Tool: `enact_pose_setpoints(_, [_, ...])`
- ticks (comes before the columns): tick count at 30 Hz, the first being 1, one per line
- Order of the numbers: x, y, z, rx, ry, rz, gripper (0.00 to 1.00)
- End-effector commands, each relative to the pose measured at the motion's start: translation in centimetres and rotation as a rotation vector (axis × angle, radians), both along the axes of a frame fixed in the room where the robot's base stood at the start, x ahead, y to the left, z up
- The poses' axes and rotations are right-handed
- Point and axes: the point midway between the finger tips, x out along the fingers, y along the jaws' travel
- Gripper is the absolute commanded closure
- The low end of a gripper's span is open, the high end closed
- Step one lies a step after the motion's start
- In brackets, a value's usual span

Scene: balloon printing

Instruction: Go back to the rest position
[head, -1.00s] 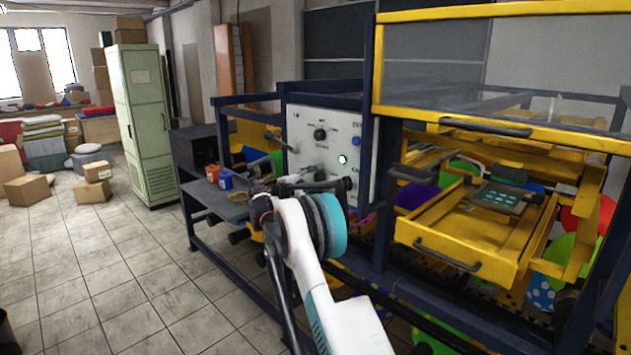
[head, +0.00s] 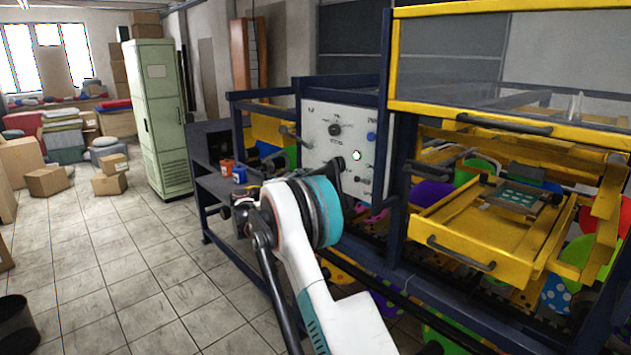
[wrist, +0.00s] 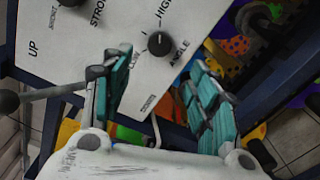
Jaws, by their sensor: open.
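My gripper (wrist: 158,95) shows in the wrist view with its two teal-padded fingers spread apart and nothing between them. It faces the white control panel (wrist: 60,55), which has black knobs, one of them the angle knob (wrist: 160,43) just beyond the fingertips in that view. In the head view my white and teal arm stands in front of the machine and hides most of the gripper. The panel (head: 318,150) shows there behind the arm, with a large black knob and a lit button.
The machine's dark blue frame (head: 398,170) and open yellow drawer (head: 455,255) lie to the right. A side shelf (head: 225,190) holds a red and a blue container. A green cabinet (head: 160,120), cardboard boxes and a black bin (head: 17,325) stand left. The tiled floor between is clear.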

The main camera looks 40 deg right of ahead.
Motion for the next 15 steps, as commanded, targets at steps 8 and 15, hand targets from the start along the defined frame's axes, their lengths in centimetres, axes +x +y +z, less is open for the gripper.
enact_pose_setpoints(8, [-0.13, 0.86, 0.02, 0.000, 0.000, -0.001, 0.46])
enact_pose_setpoints(15, [-0.12, 0.85, 0.02, 0.000, 0.000, -0.001, 0.46])
